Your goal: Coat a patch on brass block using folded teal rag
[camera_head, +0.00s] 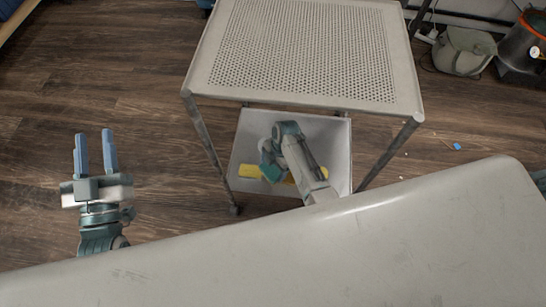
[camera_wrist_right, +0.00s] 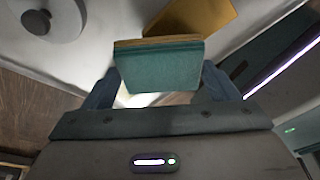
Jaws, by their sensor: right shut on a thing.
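The brass block (camera_head: 250,171) is yellow and lies in the lower tray of the cart, partly hidden behind my right arm. It also shows at the top of the right wrist view (camera_wrist_right: 198,14). My right gripper (camera_wrist_right: 160,78) is shut on the folded teal rag (camera_wrist_right: 160,66), a thick flat pad with a brownish strip along its far edge. The rag is near the block; I cannot tell whether they touch. In the head view my right gripper (camera_head: 269,168) is over the tray, its fingertips hard to make out. My left gripper (camera_head: 95,152) is open and empty above the floor.
The cart's perforated upper shelf (camera_head: 305,50) overhangs the back of the lower tray (camera_head: 338,150), with legs on both sides. A pale curved surface (camera_head: 300,255) fills the foreground. A beige bin (camera_head: 464,52) and a metal pot (camera_head: 525,45) stand at far right. Wooden floor lies open at left.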

